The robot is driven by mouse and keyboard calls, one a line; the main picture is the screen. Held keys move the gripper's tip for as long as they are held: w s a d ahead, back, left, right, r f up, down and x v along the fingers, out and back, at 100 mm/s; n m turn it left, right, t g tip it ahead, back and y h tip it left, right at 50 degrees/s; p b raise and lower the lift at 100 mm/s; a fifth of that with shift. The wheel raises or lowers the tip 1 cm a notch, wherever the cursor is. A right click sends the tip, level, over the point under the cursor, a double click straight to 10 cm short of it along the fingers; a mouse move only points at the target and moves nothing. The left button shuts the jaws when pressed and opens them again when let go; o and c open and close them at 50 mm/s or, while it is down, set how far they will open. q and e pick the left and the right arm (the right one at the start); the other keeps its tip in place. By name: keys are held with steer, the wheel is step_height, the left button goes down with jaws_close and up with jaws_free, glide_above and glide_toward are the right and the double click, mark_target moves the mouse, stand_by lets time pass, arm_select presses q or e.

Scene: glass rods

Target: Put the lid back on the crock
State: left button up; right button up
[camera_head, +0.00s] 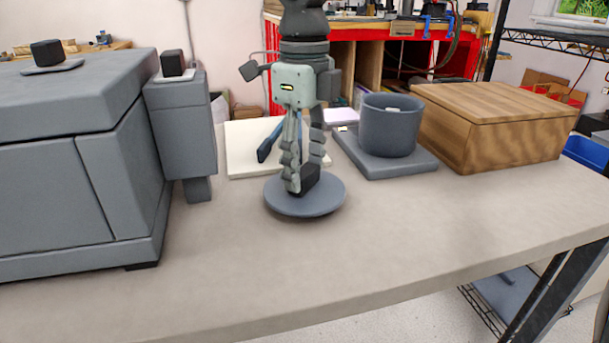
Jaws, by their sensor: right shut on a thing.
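The lid (325,200), a flat grey-blue disc, is at the middle of the table, under my right gripper. My right gripper (301,188) points straight down and is shut on the lid's dark knob, which the fingers partly hide. I cannot tell whether the lid touches the table or is slightly above it. The crock (388,130), an open grey-blue cylinder, stands upright on a square grey slab (400,167) behind and to the right of the lid. Its top is uncovered. My left gripper does not show.
A wooden box (510,140) stands right of the crock. A white board (243,150) with a blue-handled tool (265,152) lies behind the gripper. A large grey box-shaped unit (80,150) fills the left. The table (400,235) is clear in front and to the right.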

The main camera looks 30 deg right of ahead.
mark_target(305, 170)
step_height(305, 170, up, 8)
steer(key=shift+r, duration=0.1)
steer(key=w+d+r+m+p, duration=0.2)
steer(key=w+d+r+m, duration=0.15)
steer(key=d+m, duration=0.6)
steer(key=w+d+r+m+p, duration=0.15)
steer(key=d+r+m, duration=0.4)
steer(key=d, duration=0.75)
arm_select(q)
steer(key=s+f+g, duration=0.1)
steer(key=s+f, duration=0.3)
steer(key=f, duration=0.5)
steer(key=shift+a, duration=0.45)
arm_select(e)
steer(key=shift+w+a+f, duration=0.1)
steer(key=shift+f, duration=1.45)
steer(key=shift+w+a+f, duration=0.1)
steer(key=shift+f, duration=1.4)
arm_select(q)
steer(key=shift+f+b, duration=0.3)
steer(key=shift+b, duration=0.2)
arm_select(e)
steer(key=shift+f, duration=0.6)
steer(key=o, duration=1)
